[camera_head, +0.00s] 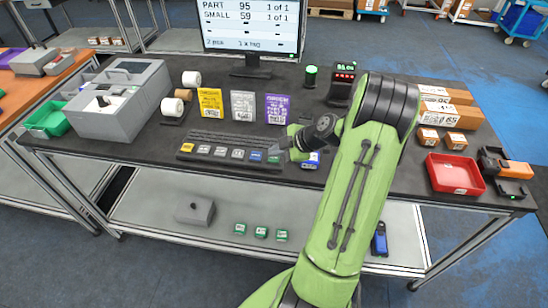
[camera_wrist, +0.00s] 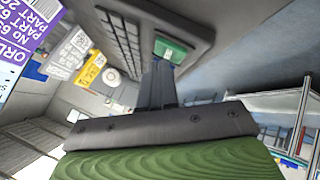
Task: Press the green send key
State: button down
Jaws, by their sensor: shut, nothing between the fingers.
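The black keyboard (camera_head: 232,141) lies on the table, with a row of large coloured keys along its front edge. The green send key (camera_wrist: 170,50) shows in the wrist view at the end of the keyboard; in the head view the green key (camera_head: 273,158) is at the row's right end, partly beside my gripper. My gripper (camera_head: 286,143) is shut and empty, low over the right end of the keyboard. In the wrist view its fingertips (camera_wrist: 163,66) overlap the near edge of the green key. I cannot tell whether they touch it.
A monitor (camera_head: 252,26) stands behind the keyboard. Yellow, grey and purple cards (camera_head: 278,108) stand just behind it. A grey printer (camera_head: 119,98) is at left. A red tray (camera_head: 455,174) and small boxes (camera_head: 428,139) are at right. A blue-and-white item (camera_head: 311,160) lies right of the keyboard.

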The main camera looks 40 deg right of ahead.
aim_at(277, 159)
jog(key=shift+f+b, duration=0.45)
jog(key=shift+b, duration=0.1)
dwell(0.4)
jog(key=shift+r, duration=0.9)
jog(key=shift+r+p, duration=1.5)
jog(key=shift+r, duration=1.05)
jog(key=shift+f, duration=0.1)
